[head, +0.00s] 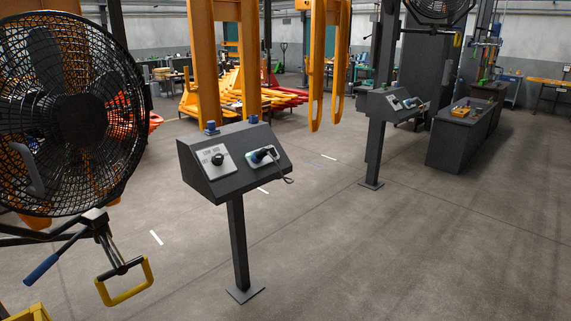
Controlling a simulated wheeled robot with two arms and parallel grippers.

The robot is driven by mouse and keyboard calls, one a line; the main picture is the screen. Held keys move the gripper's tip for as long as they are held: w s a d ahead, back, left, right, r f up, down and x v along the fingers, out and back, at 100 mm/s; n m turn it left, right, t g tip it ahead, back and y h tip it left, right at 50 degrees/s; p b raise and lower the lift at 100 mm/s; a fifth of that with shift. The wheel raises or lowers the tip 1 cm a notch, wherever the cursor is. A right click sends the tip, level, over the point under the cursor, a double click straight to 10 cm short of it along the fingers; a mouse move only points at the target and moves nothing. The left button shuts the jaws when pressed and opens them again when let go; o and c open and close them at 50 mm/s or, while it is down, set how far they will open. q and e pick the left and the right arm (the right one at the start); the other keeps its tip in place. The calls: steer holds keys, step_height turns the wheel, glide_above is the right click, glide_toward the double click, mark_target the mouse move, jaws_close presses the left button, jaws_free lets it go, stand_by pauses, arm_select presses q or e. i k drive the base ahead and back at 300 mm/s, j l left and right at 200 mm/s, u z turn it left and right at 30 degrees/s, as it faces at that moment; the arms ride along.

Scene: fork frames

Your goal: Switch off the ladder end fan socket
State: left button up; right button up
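A dark sloped control box (237,160) stands on a post in the middle of the head view. Its left plate carries a black rotary knob (218,159); the lettering is too small to read. On its right a socket (262,155) holds a dark plug with a cable looping down. A second, similar box (396,103) stands farther back on the right, its details too small to tell. A large black caged fan (75,110) fills the left, and another fan (437,8) is at the top right. Neither of my grippers is in view.
A clamp-like bracket with a blue handle (42,269) and a yellow loop (127,282) hangs below the near fan. Orange lifting frames (205,70) stand behind the near box. A dark workbench (465,135) is at the right. The floor in front and right is clear.

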mark_target(272, 151)
steer(key=i+j, duration=0.3)
steer(key=i, duration=0.2)
steer(key=i+l+u, duration=0.1)
steer(key=i+l, duration=0.2)
steer(key=i+l+u, duration=0.15)
steer(key=i+l, duration=0.2)
steer(key=i+l+u, duration=0.1)
steer(key=i+l, duration=0.15)
steer(key=l, duration=0.2)
steer(key=i+l+u, duration=0.15)
steer(key=i+l, duration=0.15)
steer(key=l, duration=0.15)
steer(key=i+l+u, duration=0.1)
steer(key=i+l, duration=0.15)
steer(key=l, duration=0.2)
steer(key=i+l+u, duration=0.1)
steer(key=l, duration=0.35)
steer(key=i+l+u, duration=0.15)
steer(key=i+l, duration=0.2)
steer(key=l, duration=0.15)
steer(key=i+l+u, duration=0.1)
steer(key=l, duration=0.4)
steer(key=i, duration=0.1)
